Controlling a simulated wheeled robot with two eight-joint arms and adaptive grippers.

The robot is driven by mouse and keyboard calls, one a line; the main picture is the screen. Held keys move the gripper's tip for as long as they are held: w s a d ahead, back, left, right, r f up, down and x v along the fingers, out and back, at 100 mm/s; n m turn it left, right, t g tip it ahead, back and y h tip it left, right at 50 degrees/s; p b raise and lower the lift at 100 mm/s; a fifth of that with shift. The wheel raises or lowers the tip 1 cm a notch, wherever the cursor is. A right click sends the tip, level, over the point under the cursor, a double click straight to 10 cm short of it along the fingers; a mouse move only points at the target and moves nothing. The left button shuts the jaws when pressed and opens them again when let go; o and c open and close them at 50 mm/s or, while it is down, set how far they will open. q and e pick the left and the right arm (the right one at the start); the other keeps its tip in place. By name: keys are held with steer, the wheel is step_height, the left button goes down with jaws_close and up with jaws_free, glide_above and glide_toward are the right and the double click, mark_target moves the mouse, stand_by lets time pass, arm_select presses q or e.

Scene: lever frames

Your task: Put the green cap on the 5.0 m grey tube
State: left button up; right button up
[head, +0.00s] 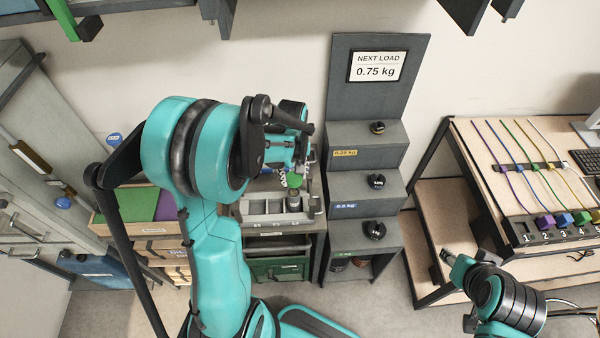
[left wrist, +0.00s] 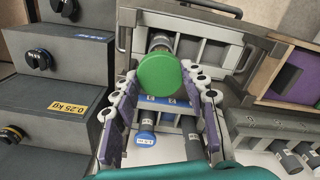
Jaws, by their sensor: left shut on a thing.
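The green cap (left wrist: 160,75) sits between the two purple-padded fingers of my left gripper (left wrist: 165,90), which is shut on it. In the head view the cap (head: 294,180) shows just above a grey upright tube (head: 294,201) at the rack (head: 260,207). The wrist view shows a grey tube end (left wrist: 160,42) right behind the cap; I cannot tell whether they touch.
Beside the rack stands a grey stepped stand (head: 365,135) with black-knobbed weights (head: 376,181) and a "0.75 kg" sign (head: 377,67). To the right is a bench with coloured cords (head: 545,175). A green and purple-topped drawer unit (head: 138,203) stands left of the rack.

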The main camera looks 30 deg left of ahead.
mark_target(294, 192)
arm_select(q)
steer(key=shift+a+f+b, duration=0.15)
steer(key=shift+f+b, duration=0.2)
steer(key=shift+f, duration=0.25)
steer(key=shift+f+b, duration=2)
steer(key=shift+f, duration=0.5)
steer(key=shift+f+b, duration=0.55)
steer(key=shift+b, duration=0.3)
steer(key=o, duration=0.9)
steer(key=shift+r, duration=0.1)
